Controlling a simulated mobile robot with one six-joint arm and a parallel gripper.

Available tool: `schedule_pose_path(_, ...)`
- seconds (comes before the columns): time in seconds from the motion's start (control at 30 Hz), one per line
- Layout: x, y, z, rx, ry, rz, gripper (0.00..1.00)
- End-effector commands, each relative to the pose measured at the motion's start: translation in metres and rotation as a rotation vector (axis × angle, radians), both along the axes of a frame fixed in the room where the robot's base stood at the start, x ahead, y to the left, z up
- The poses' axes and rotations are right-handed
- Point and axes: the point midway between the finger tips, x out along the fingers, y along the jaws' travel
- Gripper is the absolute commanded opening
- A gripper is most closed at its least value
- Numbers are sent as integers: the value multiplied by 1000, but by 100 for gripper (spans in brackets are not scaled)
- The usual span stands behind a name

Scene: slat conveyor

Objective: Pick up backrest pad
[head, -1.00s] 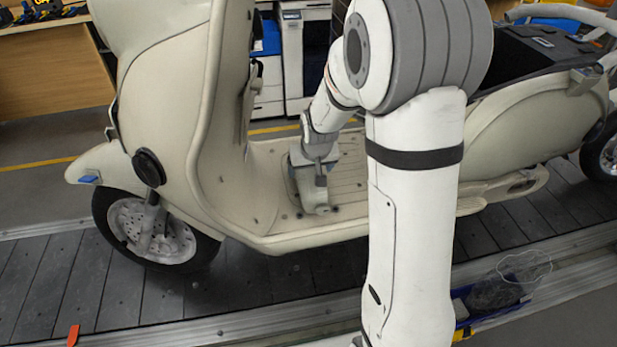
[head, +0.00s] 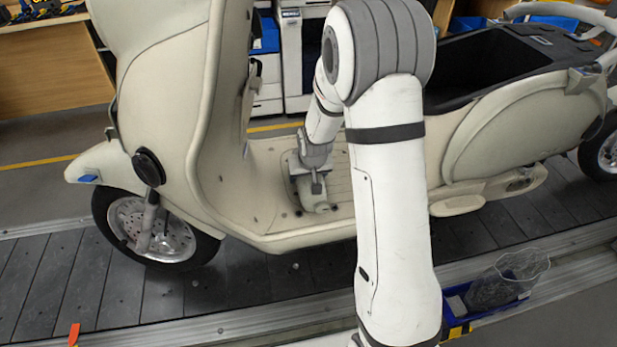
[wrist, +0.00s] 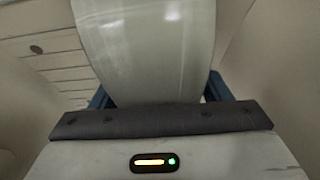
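A pale cream pad, which I take to be the backrest pad (head: 319,203), is at the scooter's footboard, mostly hidden by my gripper. In the wrist view the pale, smooth, curved pad (wrist: 145,50) fills the upper middle. My gripper (head: 317,185) is down at the pad, between the scooter's front shield and seat body. In the wrist view the blue fingers of my gripper (wrist: 158,92) show on both sides of the pad, close to its edges. Their tips are hidden, and I cannot tell whether they press on it.
The cream scooter (head: 185,100) stands on the dark slat conveyor (head: 70,285). Its tall front shield is left of my arm, and an open black seat compartment (head: 480,70) is right. A blue bin (head: 458,302) with a clear mesh-like item sits by the near conveyor rail.

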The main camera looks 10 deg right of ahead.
Motion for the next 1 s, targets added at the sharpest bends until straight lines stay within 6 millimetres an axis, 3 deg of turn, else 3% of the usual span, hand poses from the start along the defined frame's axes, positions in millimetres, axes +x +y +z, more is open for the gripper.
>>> schedule_pose_path(0.6,0,0,1,0,-1,0,20)
schedule_pose_path(0.83,1,0,5,0,-3,0,20)
schedule_pose_path(1.0,1,0,32,0,-7,0,20)
